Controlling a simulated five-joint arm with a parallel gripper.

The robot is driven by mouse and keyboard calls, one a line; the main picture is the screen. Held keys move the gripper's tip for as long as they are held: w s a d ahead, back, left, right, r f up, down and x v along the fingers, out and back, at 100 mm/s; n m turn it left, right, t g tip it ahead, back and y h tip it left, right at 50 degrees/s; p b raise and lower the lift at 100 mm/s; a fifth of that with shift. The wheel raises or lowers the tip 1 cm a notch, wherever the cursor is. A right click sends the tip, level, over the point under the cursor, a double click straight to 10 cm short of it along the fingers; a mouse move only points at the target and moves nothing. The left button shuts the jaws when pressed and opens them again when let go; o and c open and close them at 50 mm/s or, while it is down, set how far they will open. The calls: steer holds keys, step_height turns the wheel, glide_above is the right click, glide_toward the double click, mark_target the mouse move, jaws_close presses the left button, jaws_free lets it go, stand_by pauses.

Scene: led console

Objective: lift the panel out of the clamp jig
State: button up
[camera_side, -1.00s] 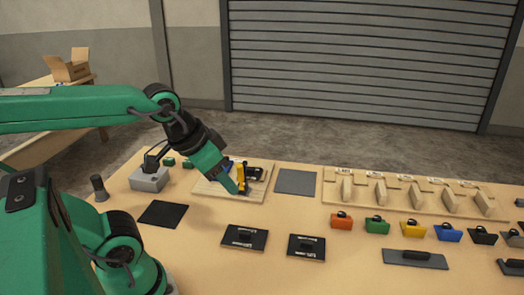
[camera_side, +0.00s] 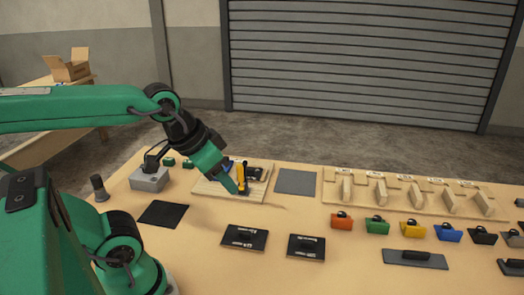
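The clamp jig (camera_side: 206,190) is a light wooden board at the back left of the table, with yellow, blue and black parts on it. My gripper (camera_side: 238,188) is at the jig, pointing down beside the yellow upright part (camera_side: 241,174). My own wrist hides much of the jig's left and middle. I cannot make out the panel in the jig, nor whether my fingers are open or shut or touch anything.
A grey square mat (camera_side: 296,181) lies right of the jig, and a black mat (camera_side: 162,214) lies front left. Two black panels (camera_side: 244,237) (camera_side: 306,247) lie in front. A wooden rack (camera_side: 412,192) and coloured handled blocks (camera_side: 377,226) stand right. A grey box (camera_side: 149,180) stands left.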

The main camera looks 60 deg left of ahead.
steer(key=w+a+m+g, duration=0.2)
steer(key=w+a, duration=0.4)
steer(key=w, duration=0.2)
steer(key=w+a+m+g, duration=0.1)
steer(key=w+a+m, duration=0.2)
steer(key=w+a, duration=0.45)
steer(key=w+a+f+m+g, duration=0.1)
steer(key=w+a+f, duration=0.2)
steer(key=a+f, duration=0.1)
steer(key=w+a+f+m, duration=0.1)
steer(key=w+a+f, duration=0.2)
steer(key=a+f, duration=0.2)
steer(key=w+a+f+m+g, duration=0.1)
steer(key=w+a+f, duration=0.2)
steer(key=a+f, duration=0.2)
steer(key=shift+a+m+g, duration=0.3)
steer(key=shift+a+m, duration=0.1)
steer(key=shift+a, duration=0.7)
steer(key=shift+a+f, duration=0.25)
steer(key=shift+f, duration=0.05)
steer(key=shift+f, duration=0.1)
